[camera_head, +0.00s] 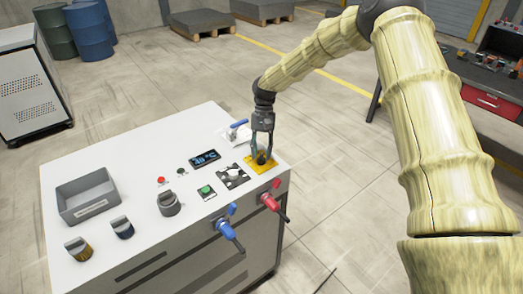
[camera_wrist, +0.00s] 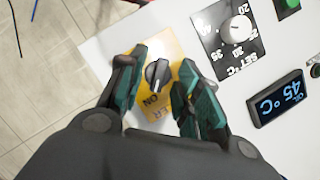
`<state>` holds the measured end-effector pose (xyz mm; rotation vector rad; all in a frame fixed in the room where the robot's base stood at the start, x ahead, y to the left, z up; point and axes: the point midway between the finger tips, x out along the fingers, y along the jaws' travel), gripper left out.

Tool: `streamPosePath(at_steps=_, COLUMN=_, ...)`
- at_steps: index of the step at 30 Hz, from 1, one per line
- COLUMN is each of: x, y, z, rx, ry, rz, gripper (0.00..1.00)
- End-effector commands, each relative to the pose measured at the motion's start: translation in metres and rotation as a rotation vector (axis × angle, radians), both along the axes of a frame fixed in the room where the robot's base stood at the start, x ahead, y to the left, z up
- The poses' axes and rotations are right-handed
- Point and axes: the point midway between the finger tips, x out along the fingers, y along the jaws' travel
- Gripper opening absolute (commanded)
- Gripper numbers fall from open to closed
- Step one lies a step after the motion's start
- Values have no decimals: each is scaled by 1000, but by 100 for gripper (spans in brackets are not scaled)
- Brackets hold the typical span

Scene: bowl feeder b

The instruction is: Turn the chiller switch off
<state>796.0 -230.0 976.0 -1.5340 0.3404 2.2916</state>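The chiller switch is a dark rotary knob (camera_wrist: 158,74) on a yellow plate (camera_wrist: 160,107) with partly covered lettering that includes "ON". In the head view the yellow plate (camera_head: 262,168) lies at the right end of the white cabinet top. My gripper (camera_head: 262,154) points down over the knob. In the wrist view its two teal fingers (camera_wrist: 160,86) stand apart, one on each side of the knob, with visible gaps. The knob's pale pointer line runs roughly along the picture's vertical. The fingers hide part of the plate.
Beside the plate are a white temperature dial (camera_wrist: 237,29), a display (camera_wrist: 275,98) reading 45 °C and a green button (camera_head: 205,190). A red-handled valve (camera_head: 271,201) and blue-handled valve (camera_head: 229,232) stick out in front. A blue lever (camera_head: 238,123) stands behind. A grey tray (camera_head: 87,197) sits left.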

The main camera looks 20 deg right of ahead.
Motion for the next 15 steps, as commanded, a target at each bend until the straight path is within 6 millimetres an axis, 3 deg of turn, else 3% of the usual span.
streamPosePath(at_steps=12, x=-3, y=1, z=-7, rx=0, ry=0, rz=1, gripper=34)
streamPosePath(at_steps=15, x=-2, y=1, z=-7, rx=0, ry=0, rz=1, gripper=16)
